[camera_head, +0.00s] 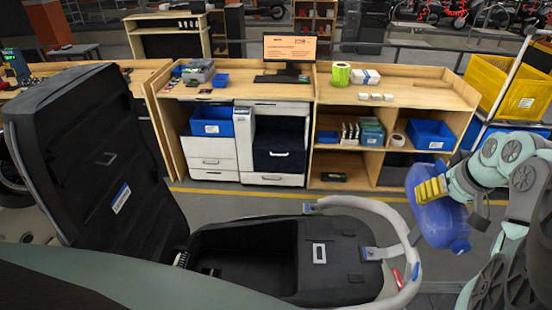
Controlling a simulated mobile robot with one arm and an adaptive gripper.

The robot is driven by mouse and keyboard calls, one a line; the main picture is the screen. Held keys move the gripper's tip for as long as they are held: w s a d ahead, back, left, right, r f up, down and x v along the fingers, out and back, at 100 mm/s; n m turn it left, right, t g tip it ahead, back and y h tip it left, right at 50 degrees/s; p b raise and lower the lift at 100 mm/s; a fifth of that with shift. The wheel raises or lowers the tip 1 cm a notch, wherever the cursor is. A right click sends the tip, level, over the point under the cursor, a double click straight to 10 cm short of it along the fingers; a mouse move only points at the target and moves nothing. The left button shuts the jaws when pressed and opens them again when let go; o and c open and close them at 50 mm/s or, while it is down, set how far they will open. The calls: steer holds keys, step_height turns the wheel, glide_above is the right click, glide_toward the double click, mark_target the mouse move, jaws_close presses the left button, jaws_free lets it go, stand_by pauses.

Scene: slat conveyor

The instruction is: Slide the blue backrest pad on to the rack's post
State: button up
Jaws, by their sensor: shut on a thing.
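The blue backrest pad (444,224) hangs at the right, held in my gripper (431,190), whose yellow fingers are shut on its upper part. The pad is roughly upright, with a rounded lower end. The pale grey tubular rack (404,232) curves around the rear of the black open compartment, to the left of the pad. The pad appears apart from the rack in this view, but the depth between them is hard to judge. I cannot clearly make out the rack's post; a small metal bracket (374,253) shows inside the rack's curve.
A raised black seat (100,165) stands at the left above the black compartment (245,257). Behind is a wooden workbench (425,92) with a monitor (290,47), drawers and blue bins. A yellow crate (505,88) is at the far right. Grey floor lies between.

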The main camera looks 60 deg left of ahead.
steer(key=shift+f, duration=0.25)
stand_by(0.3)
steer(key=shift+s+f+b, duration=0.1)
steer(key=shift+f+b, duration=1.1)
steer(key=shift+b, duration=0.1)
steer(key=shift+f, duration=0.1)
steer(key=o, duration=1.4)
steer(key=shift+c, duration=0.2)
